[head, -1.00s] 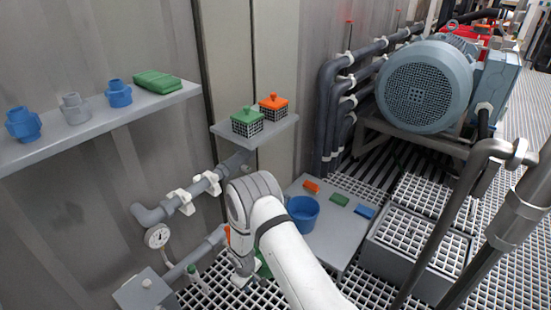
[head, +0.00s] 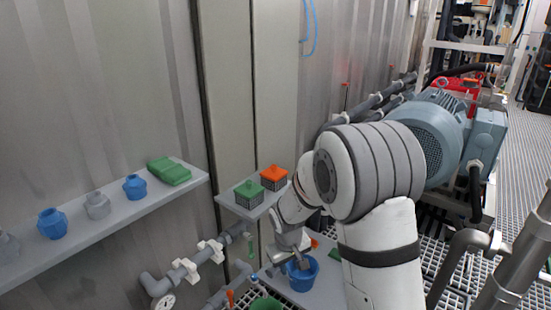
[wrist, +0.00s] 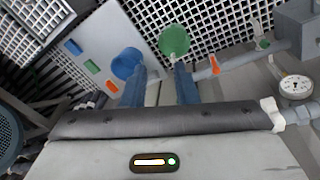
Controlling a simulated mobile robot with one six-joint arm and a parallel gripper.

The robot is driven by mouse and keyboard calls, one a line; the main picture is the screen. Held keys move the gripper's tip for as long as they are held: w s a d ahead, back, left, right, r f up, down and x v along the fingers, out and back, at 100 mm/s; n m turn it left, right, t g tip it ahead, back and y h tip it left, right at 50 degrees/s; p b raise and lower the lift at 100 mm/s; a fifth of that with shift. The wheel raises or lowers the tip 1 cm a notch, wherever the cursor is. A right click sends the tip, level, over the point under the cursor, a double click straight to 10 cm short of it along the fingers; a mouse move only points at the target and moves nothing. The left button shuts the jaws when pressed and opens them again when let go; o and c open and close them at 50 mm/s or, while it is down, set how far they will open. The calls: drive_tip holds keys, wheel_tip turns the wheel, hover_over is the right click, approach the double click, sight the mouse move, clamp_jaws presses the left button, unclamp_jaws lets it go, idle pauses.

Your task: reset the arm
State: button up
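My arm is raised and folded in the head view, with my gripper (head: 285,264) hanging low in front of the blue bucket (head: 304,275). In the wrist view my gripper (wrist: 160,76) has its two blue fingers apart with nothing between them. The blue bucket (wrist: 125,63) there lies just beyond the left finger; I cannot tell whether they touch. A round green container (wrist: 174,40) shows beyond the right finger.
A grey plate (wrist: 130,25) carries blue (wrist: 73,47), green (wrist: 92,66) and orange (wrist: 112,87) blocks. Pipes with a gauge (wrist: 295,87) and orange handle (wrist: 214,65) are close right. A motor (head: 432,135) stands behind my arm.

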drive_tip(key=s+d+r+m+p, duration=0.1)
drive_tip(key=s+d+r+p, duration=0.25)
drive_tip(key=r, duration=0.45)
drive_tip(key=s+d+r+m+p, duration=0.1)
drive_tip(key=s+d+r+p, duration=0.1)
drive_tip(key=s+r, duration=0.35)
drive_tip(key=s+d+r+m+p, duration=0.1)
drive_tip(key=s+d+r+p, duration=0.15)
drive_tip(key=r, duration=0.75)
drive_tip(key=s+d+r+m+t+p, duration=0.1)
drive_tip(key=s+d+r+m+p, duration=0.1)
drive_tip(key=s+r+p, duration=0.4)
drive_tip(key=s+d+r, duration=0.1)
drive_tip(key=s+r, duration=0.3)
drive_tip(key=s, duration=0.1)
drive_tip(key=shift+s+y, duration=0.3)
drive_tip(key=shift+y, duration=0.1)
